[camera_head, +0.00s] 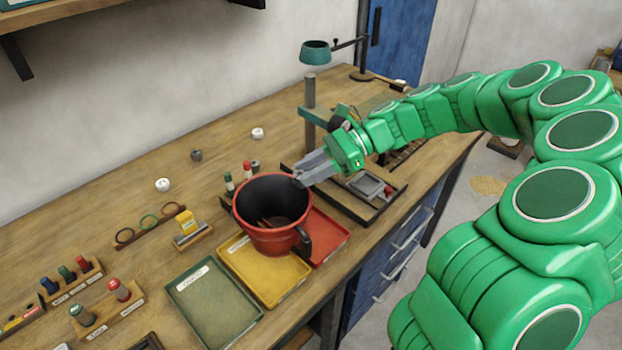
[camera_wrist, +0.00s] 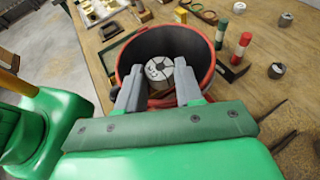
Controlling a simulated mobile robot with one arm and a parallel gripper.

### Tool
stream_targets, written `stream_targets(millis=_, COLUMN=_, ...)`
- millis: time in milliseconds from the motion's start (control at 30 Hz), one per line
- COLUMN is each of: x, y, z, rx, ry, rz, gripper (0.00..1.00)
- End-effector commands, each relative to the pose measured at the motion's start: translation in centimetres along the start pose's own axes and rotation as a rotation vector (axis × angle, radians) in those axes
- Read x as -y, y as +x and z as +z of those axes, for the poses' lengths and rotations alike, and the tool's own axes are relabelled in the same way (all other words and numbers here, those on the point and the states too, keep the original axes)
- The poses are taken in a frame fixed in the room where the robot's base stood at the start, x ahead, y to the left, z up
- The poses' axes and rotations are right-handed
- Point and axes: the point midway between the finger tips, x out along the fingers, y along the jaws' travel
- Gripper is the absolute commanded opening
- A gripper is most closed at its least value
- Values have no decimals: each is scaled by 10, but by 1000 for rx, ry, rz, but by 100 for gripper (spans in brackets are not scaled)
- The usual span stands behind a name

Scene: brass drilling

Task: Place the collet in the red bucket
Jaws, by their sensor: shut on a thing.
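The red bucket (camera_head: 268,240) stands on the yellow and red trays on the bench, its dark opening facing up and its handle toward the front right. It also shows in the wrist view (camera_wrist: 204,47). My gripper (camera_head: 299,178) is at the bucket's right rim, fingers pointing left over the opening. In the wrist view my gripper (camera_wrist: 160,82) is shut on the collet (camera_wrist: 159,70), a round grey metal piece with radial slots. The collet appears over the bucket's mouth. I cannot make out the collet in the head view.
A green tray (camera_head: 213,303) and a yellow tray (camera_head: 265,272) lie at the front, with a red tray (camera_head: 328,238) beside them. A drill press column (camera_head: 310,100) stands behind my gripper. Small red and green-topped bottles (camera_head: 229,182) stand behind the bucket.

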Motion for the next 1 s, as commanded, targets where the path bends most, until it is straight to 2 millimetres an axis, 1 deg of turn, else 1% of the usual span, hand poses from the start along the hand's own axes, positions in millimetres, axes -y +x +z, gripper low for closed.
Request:
stream_targets(millis=100, x=0, y=7, z=-16, rx=1, ry=4, rz=0, gripper=1)
stream_targets(millis=200, x=0, y=11, z=-26, rx=1, ry=4, rz=0, gripper=1)
stream_targets(millis=400, x=0, y=11, z=-27, rx=0, ry=2, rz=0, gripper=1)
stream_targets(millis=433, x=0, y=11, z=-27, rx=0, ry=2, rz=0, gripper=37)
stream_targets(millis=500, x=0, y=11, z=-27, rx=0, ry=2, rz=0, gripper=48)
stream_targets(millis=600, x=0, y=11, z=-27, rx=0, ry=2, rz=0, gripper=61)
stream_targets(millis=867, x=0, y=10, z=-27, rx=0, ry=2, rz=0, gripper=61)
stream_targets(millis=1000, x=0, y=4, z=-27, rx=-1, ry=2, rz=-1, gripper=61)
